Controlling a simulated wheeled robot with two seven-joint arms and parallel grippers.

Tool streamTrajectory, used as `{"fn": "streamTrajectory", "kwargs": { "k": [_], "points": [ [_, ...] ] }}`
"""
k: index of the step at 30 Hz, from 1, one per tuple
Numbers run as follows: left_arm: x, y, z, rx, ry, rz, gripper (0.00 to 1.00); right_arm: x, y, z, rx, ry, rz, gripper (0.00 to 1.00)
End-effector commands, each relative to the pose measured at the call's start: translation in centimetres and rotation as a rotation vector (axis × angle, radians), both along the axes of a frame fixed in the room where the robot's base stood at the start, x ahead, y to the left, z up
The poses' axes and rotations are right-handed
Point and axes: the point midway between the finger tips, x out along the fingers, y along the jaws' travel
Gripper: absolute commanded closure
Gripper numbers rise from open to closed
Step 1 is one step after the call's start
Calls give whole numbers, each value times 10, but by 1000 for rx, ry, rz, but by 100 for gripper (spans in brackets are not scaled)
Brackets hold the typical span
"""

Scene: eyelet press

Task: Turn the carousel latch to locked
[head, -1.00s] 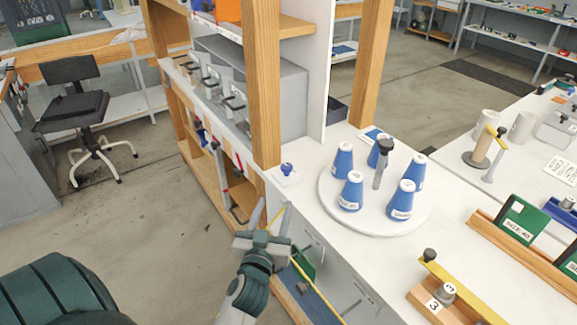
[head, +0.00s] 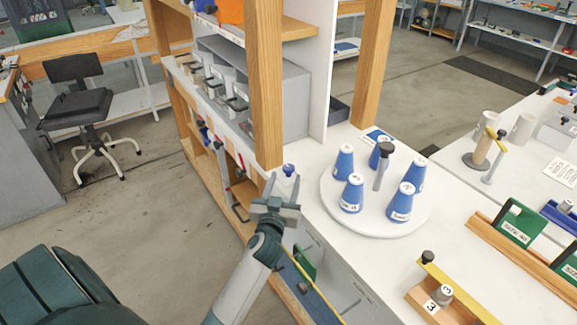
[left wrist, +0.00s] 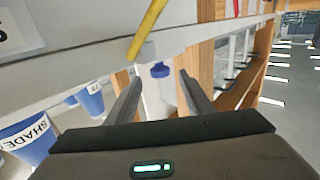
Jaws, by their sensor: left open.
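The carousel (head: 345,219) is a round white turntable on the white counter, with several blue labelled cones (head: 404,203) and a grey centre post (head: 382,166). A small blue knob (head: 289,169), which looks like the latch, stands at the counter's left edge beside the carousel. My left gripper (head: 285,186) is open and empty just in front of the knob. In the left wrist view the blue knob (left wrist: 160,70) shows between and beyond the two spread fingers (left wrist: 160,88), apart from them. I cannot tell which way the latch is turned. My right gripper is out of view.
A wooden shelf post (head: 265,90) rises close behind the knob. A wooden fixture with a yellow bar (head: 455,290) and green boxes (head: 520,222) stand to the right. Open floor lies left of the counter.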

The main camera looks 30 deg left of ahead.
Motion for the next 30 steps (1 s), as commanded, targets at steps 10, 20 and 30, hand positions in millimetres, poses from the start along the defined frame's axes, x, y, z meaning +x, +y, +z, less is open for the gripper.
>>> {"fn": "streamTrajectory", "kwargs": {
  "k": [10, 20, 30],
  "points": [
    [48, 20, 1, 0, 0, 0, 53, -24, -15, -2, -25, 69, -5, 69],
    [58, 24, 0, 1, 0, 0, 53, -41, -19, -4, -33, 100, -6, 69],
    [58, 24, 0, 0, 0, 0, 94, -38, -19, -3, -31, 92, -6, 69]
  ]
}}
